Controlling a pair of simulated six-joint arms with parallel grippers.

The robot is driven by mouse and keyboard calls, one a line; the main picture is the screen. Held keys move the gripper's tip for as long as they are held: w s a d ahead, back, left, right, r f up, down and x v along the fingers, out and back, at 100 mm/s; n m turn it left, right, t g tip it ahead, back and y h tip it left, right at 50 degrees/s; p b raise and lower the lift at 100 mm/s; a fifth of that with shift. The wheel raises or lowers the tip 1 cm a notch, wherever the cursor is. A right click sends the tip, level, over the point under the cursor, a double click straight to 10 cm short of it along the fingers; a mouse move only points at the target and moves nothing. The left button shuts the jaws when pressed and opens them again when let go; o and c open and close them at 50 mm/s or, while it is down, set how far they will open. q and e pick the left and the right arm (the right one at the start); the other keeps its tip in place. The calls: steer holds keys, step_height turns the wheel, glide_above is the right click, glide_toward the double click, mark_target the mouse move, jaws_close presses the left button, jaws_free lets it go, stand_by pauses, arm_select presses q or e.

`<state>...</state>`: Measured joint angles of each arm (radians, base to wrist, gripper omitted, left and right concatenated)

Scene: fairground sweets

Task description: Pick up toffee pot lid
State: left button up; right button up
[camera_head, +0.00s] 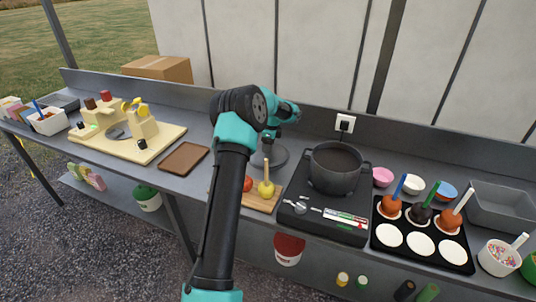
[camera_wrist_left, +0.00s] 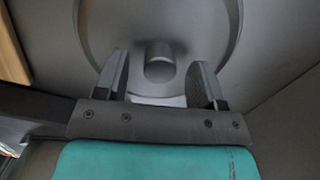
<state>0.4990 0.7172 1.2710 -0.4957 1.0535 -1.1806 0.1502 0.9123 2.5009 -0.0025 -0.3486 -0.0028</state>
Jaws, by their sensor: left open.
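The toffee pot lid (camera_head: 281,157) is a grey disc lying flat on the counter, left of the pot, partly hidden by my left arm. In the left wrist view the lid (camera_wrist_left: 190,25) fills the upper middle, with a round knob (camera_wrist_left: 160,66). My left gripper (camera_wrist_left: 158,60) is open, with one finger on each side of the knob. Gaps show between the fingers and the knob. The toffee pot (camera_head: 337,178) is dark grey, uncovered, and holds something dark. My right gripper is not in view.
The pot stands on a black hob (camera_head: 325,212). A wooden board (camera_head: 262,203) with apples lies in front of the lid. A brown tray (camera_head: 183,159) lies to the left. A black tray (camera_head: 420,240) with coated apples is to the right. The counter's back wall rises close behind the lid.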

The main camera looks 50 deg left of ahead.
arm_select(q)
steer(key=shift+f, duration=0.6)
steer(key=c, duration=1.1)
steer(key=shift+r, duration=0.1)
step_height(320, 180, up, 10)
stand_by(0.3)
